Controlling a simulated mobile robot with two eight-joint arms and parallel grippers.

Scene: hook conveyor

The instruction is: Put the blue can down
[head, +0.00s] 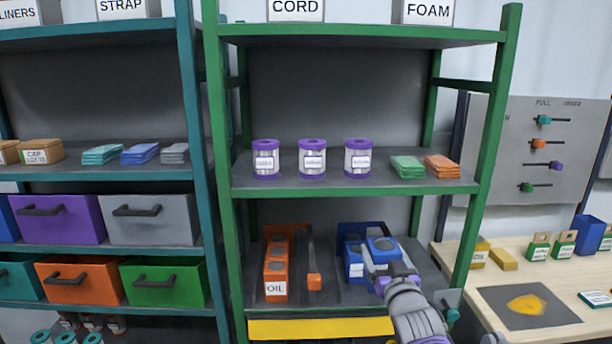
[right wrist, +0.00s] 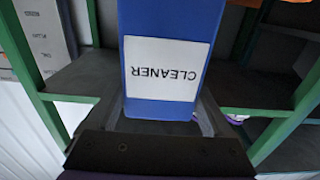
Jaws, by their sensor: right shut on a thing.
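My right gripper (head: 388,272) is shut on a blue can (head: 382,246) at the lower shelf of the green rack. In the right wrist view, the blue can (right wrist: 170,40) fills the middle between the fingers, and its white label reads CLEANER upside down. Another blue can (head: 352,254) with a white label stands just left of it. I cannot tell whether the held can touches the shelf. My left gripper is not in view.
A yellow strip (head: 320,328) runs below the front edge. A green post (head: 484,170) is close right of my arm. The wooden bench (head: 470,262) is further right.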

